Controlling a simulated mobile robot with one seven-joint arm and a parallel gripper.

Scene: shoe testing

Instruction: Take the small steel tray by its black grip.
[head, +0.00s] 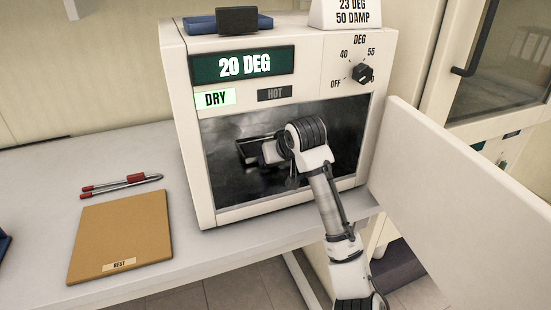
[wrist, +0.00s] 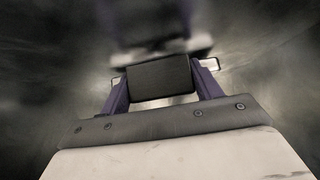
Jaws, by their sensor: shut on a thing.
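My gripper (head: 262,152) is inside the chamber of the cream oven (head: 205,170), reached through its open front. In the wrist view its two purple fingers (wrist: 160,82) are shut on the black grip (wrist: 158,76), one on each side. A pale, shiny strip of the small steel tray (wrist: 207,65) shows just beyond the grip. Most of the tray is hidden behind the grip and fingers. In the head view the wrist and arm cover much of the chamber, so the tray is hard to make out there.
The oven's door (head: 460,205) stands open at the right. A tan mat marked REST (head: 120,235) and red-tipped tongs (head: 120,185) lie on the bench to the left. A blue item with a black block (head: 238,20) and a sign (head: 345,14) sit on the oven.

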